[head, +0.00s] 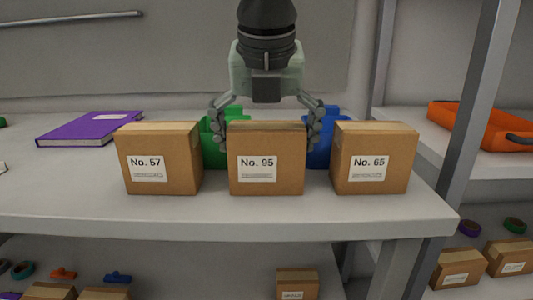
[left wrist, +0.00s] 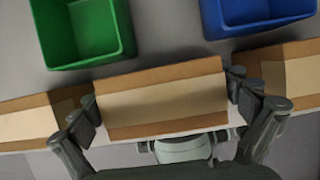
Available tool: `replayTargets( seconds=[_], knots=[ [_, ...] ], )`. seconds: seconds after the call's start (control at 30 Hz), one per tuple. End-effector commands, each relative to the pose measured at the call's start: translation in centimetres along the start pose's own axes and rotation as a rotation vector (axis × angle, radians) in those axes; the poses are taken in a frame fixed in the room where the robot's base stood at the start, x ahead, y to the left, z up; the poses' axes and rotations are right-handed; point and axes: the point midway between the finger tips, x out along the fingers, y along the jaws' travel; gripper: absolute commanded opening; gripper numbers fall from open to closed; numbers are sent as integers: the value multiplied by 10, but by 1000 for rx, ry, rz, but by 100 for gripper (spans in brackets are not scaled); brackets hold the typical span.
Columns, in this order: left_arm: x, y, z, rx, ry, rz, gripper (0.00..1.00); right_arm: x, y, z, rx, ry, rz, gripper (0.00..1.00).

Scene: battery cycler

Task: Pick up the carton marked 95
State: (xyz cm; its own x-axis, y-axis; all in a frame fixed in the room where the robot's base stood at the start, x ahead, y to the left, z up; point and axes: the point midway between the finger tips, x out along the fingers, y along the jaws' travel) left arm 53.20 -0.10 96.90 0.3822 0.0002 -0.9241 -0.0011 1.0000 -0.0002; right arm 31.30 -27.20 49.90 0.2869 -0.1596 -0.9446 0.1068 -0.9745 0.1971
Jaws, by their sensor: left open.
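The carton marked No. 95 (head: 267,180) stands upright at the front of the shelf, between two other cartons. In the left wrist view its taped top (left wrist: 162,98) lies between my fingers. My left gripper (head: 267,125) points down from above and is open, with one finger at each side of the carton's upper part. In the left wrist view the fingers (left wrist: 165,105) are spread near the carton's two ends. I cannot tell whether they touch it. My right gripper is not in view.
The No. 57 carton (head: 160,180) and No. 65 carton (head: 370,180) stand close on either side. A green bin (head: 213,150) and a blue bin (head: 318,155) are behind. A purple book (head: 90,128) lies at left. A grey post (head: 470,120) rises at right.

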Motion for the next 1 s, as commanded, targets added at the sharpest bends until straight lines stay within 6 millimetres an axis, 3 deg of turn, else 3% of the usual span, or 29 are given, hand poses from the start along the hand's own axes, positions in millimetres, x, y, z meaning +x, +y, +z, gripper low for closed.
replayTargets(
  seconds=[0.3, 0.63, 0.87, 1.0],
  knots=[
    [8, 0, 0, 1, -1, 0, 100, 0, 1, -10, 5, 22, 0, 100],
    [8, 0, 0, 1, 0, 0, 59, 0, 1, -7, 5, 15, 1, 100],
    [6, 0, 0, 1, -1, -1, 59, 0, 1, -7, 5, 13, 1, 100],
    [-6, -1, 6, 0, -3, -3, 59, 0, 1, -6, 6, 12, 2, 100]
  ],
)
